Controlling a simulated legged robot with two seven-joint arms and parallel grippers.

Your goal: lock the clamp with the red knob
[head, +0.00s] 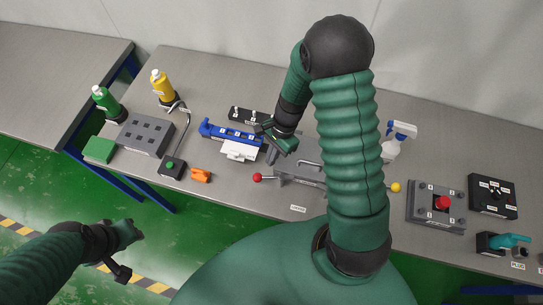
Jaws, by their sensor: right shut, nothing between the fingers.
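The red knob (257,177) shows at the left end of a short rod on the grey clamp fixture (291,172) in the middle of the table. A yellow knob (396,187) shows to the right, past my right arm. My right gripper (272,132) is shut and empty behind and above the fixture, close to the blue rack. My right arm hides much of the fixture's right part, so how the clamp stands cannot be told. My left gripper (130,236) hangs low at the left, off the table over the green floor; its fingers are unclear.
A blue rack (231,134) and white block (239,151) stand left of my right gripper. An orange piece (201,175), a grey holed block (146,135) and bottles are further left. A red-button box (437,205) and spray bottle (399,138) stand right.

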